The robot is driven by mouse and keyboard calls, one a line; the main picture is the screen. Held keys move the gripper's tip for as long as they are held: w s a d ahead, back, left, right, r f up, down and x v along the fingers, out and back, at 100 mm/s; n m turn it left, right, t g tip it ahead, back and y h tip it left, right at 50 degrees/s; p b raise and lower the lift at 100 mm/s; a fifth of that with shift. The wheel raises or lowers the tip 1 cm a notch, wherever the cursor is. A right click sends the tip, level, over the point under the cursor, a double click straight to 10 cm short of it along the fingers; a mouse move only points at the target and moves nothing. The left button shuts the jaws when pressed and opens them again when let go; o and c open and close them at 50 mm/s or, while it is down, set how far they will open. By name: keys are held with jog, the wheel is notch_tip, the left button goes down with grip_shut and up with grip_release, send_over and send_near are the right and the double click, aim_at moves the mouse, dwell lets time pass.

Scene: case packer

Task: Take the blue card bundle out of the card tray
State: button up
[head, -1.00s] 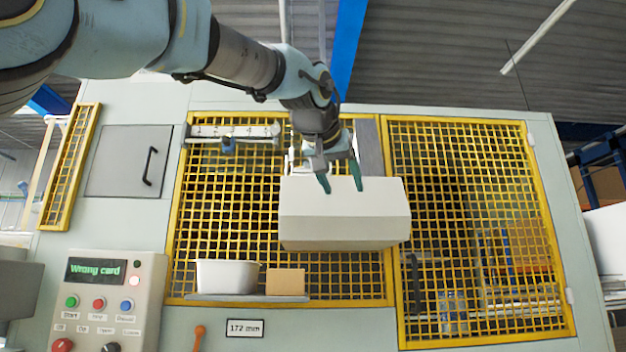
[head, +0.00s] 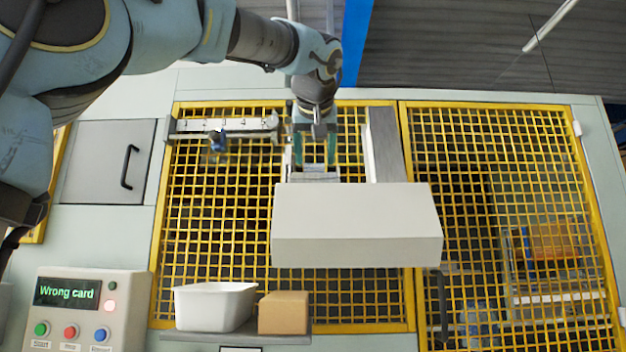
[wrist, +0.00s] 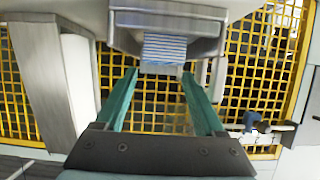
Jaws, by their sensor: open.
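The blue card bundle (wrist: 165,48) shows in the wrist view as a blue-and-white striped stack in the mouth of the grey card tray (wrist: 205,45). My gripper (wrist: 160,72) is open, with its two green fingers apart and nothing between them. In the wrist view the bundle lies just beyond the fingertips, roughly centred between them; I see no contact. In the head view my gripper (head: 315,152) points down just above the tray area, behind the top of a large white box-shaped housing (head: 355,225). That housing hides most of the tray, and the bundle cannot be made out there.
A grey upright column (head: 384,145) stands right of my gripper. A ruled rail (head: 225,127) with a blue knob (head: 217,141) is to the left. Yellow mesh guards lie behind. A white bin (head: 213,307) and brown carton (head: 284,313) sit on a shelf below. The panel reads "Wrong card".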

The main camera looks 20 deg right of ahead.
jog(key=p+x, duration=0.2)
jog(key=x, duration=0.1)
jog(key=p+x, duration=0.1)
jog(key=shift+w+d+r, duration=0.1)
jog(key=shift+w+r, duration=0.15)
jog(key=shift+w, duration=0.15)
jog(key=shift+w+d+f, duration=0.2)
jog(key=shift+w+f, duration=0.1)
jog(key=shift+w, duration=0.05)
grip_shut()
